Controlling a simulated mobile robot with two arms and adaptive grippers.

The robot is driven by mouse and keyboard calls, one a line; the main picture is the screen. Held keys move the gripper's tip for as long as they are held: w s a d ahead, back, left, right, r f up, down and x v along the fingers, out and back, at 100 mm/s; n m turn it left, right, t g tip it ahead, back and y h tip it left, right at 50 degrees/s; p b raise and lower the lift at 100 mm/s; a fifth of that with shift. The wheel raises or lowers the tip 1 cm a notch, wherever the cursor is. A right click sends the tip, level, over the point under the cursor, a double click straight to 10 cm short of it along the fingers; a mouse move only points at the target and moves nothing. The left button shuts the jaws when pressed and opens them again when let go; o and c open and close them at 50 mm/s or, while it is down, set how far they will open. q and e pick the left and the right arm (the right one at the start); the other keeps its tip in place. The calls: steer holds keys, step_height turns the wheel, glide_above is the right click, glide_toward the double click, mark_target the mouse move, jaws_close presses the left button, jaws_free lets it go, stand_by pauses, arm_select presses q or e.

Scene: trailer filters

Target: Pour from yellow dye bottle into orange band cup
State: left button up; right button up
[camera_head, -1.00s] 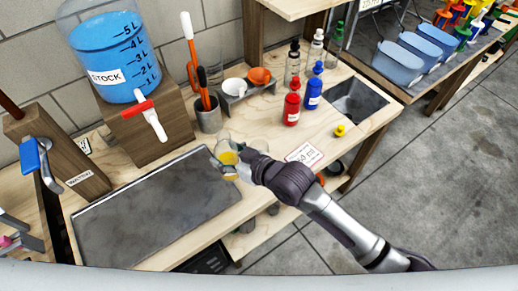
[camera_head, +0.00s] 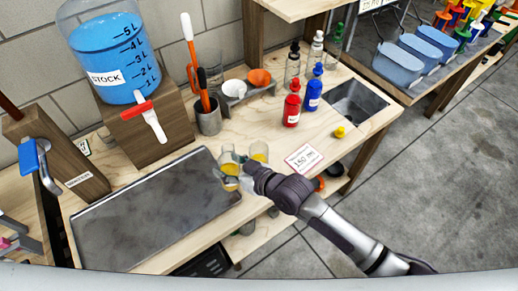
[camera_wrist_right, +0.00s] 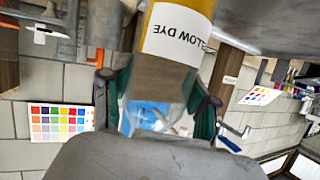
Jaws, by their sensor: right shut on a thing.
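The yellow dye bottle (camera_head: 230,169) is clear glass with yellow liquid in its lower part. My right gripper (camera_head: 226,176) is shut on it, near the right edge of the dark tray. In the right wrist view the bottle (camera_wrist_right: 178,40) fills the upper middle, its label upside down, with my right gripper's fingers (camera_wrist_right: 160,105) on both sides. The bottle looks roughly upright. A clear cup (camera_head: 259,151) with yellow in it stands on the bench just to the right, partly behind my gripper. I cannot make out an orange band on it. My left gripper is out of view.
A dark tray (camera_head: 145,215) covers the front left of the bench. The blue stock tank (camera_head: 110,60) on a wooden stand has a red-handled tap. A red bottle (camera_head: 291,108), a blue bottle (camera_head: 314,93) and a sign card (camera_head: 303,159) are to the right.

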mark_target(238, 159)
steer(key=shift+w+d+m+g+y+b, duration=0.15)
steer(key=shift+m+y+b, duration=0.35)
steer(key=shift+b, duration=0.75)
steer(key=shift+w+d+m+g+y+b, duration=0.15)
steer(key=shift+m+y+b, duration=0.35)
steer(key=shift+b, duration=0.75)
steer(key=shift+r+m, duration=0.3)
steer(key=shift+w+d+r+m+y+b, duration=0.2)
steer(key=shift+r+m+y+b, duration=0.15)
steer(key=shift+r+m+b, duration=0.25)
steer(key=shift+w+d+r+m+y+b, duration=0.1)
steer(key=shift+d+r+m+y+b, duration=0.1)
steer(key=shift+r+m+y+b, duration=0.35)
steer(key=shift+m, duration=0.45)
step_height(238, 159, down, 4)
steer(key=b, duration=0.5)
steer(key=shift+s+a, duration=0.15)
steer(key=shift+b, duration=0.35)
steer(key=shift+s+a+r+m+y, duration=0.15)
steer(key=shift+m+y, duration=0.15)
steer(key=shift+m, duration=0.2)
steer(key=shift+a+m+b, duration=0.1)
steer(key=shift+m+b, duration=0.2)
steer(key=shift+b, duration=0.1)
steer(key=shift+s+a+r+m+y, duration=0.15)
steer(key=shift+r+m+y, duration=0.35)
steer(key=shift+m, duration=0.3)
steer(key=shift+s+a+r+m+y, duration=0.1)
steer(key=shift+r+m+y, duration=0.2)
steer(key=shift+r+m, duration=0.4)
